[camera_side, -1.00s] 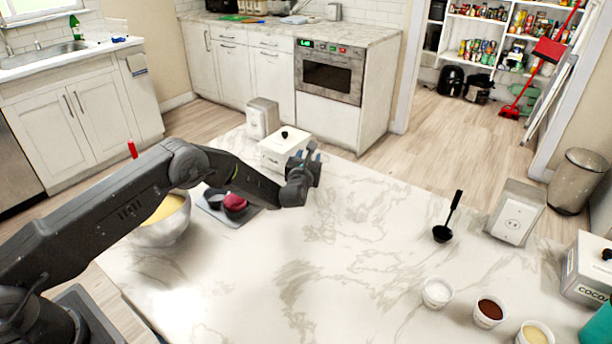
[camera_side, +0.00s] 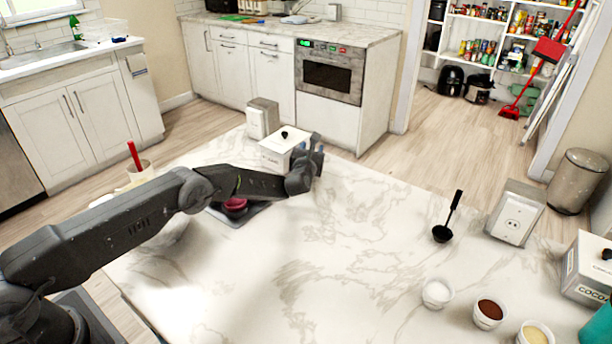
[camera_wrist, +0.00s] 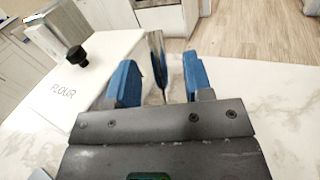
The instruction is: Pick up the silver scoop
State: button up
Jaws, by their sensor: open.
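In the wrist view, a thin silver piece that appears to be the silver scoop (camera_wrist: 156,58) stands upright between the two blue fingertips of my gripper (camera_wrist: 160,78). It shows edge-on, and gaps show on both sides, so the fingers are apart around it. Its lower part is hidden behind the gripper body. In the side view, my gripper (camera_side: 310,158) is low over the far edge of the marble counter, just right of the white flour box; the scoop is hard to make out there.
The white flour box (camera_wrist: 98,75) with a black knob stands close left of my gripper. An outlet block (camera_side: 262,118) stands behind it. A black ladle (camera_side: 446,220), small bowls (camera_side: 489,311) and a cocoa box (camera_side: 588,268) are at the right. The marble middle (camera_side: 340,240) is clear.

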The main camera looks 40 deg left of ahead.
jog(key=shift+c, duration=0.2)
grip_shut()
jog(key=shift+r, duration=0.1)
notch_tip(320, 180, up, 10)
dwell(0.7)
